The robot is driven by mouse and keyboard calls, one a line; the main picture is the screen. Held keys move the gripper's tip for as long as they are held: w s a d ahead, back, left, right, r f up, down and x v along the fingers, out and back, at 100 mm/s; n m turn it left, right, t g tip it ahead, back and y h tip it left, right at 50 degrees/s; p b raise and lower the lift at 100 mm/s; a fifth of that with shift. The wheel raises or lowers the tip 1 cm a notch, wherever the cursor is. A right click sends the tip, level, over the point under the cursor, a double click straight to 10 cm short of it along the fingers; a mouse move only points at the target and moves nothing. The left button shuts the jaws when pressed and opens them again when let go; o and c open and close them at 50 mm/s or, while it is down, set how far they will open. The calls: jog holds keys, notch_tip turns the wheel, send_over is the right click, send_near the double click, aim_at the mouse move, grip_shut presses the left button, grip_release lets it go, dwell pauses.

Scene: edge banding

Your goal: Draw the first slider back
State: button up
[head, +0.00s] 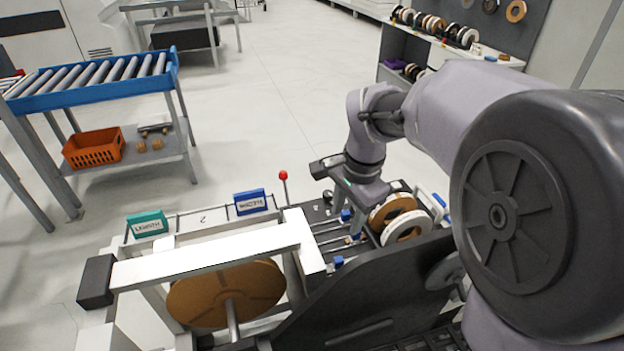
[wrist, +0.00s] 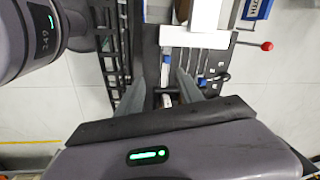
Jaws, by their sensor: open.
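The slider bed (head: 328,238) is a dark plate with parallel rails on the banding machine. Small blue slider knobs sit along it: one (head: 338,262) at the near end, and others (head: 346,215) close to my fingers. My gripper (head: 358,218) points down over the bed, just left of the tape rolls. In the wrist view my gripper (wrist: 160,78) has its two fingers apart, with a pale slider piece (wrist: 167,100) showing between them. A blue knob (wrist: 202,82) lies right of the right finger. Contact cannot be told.
Brown and white tape rolls (head: 398,218) stand right beside my gripper. A red-knobbed lever (head: 284,176) rises at the back. The white frame (head: 205,255) and large brown roll (head: 225,293) are left. Green (head: 147,224) and blue (head: 250,202) signs stand behind.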

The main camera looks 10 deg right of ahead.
aim_at(339, 259)
jog(key=w+d+f+m+g, duration=0.1)
jog(key=w+f+m+g, duration=0.15)
jog(key=w+f, duration=0.65)
jog(key=shift+m+t+h, duration=0.3)
jog(key=shift+m+t, duration=0.05)
jog(key=shift+t, duration=0.1)
jog(key=f+b, duration=0.2)
jog(key=f, duration=0.4)
jog(key=s+f+b, duration=0.1)
jog(key=f, duration=0.5)
jog(key=f+b, duration=0.2)
jog(key=f, duration=0.3)
jog(key=shift+s+f+b, duration=0.2)
jog(key=shift+f+b, duration=0.15)
jog(key=shift+f, duration=0.05)
grip_shut()
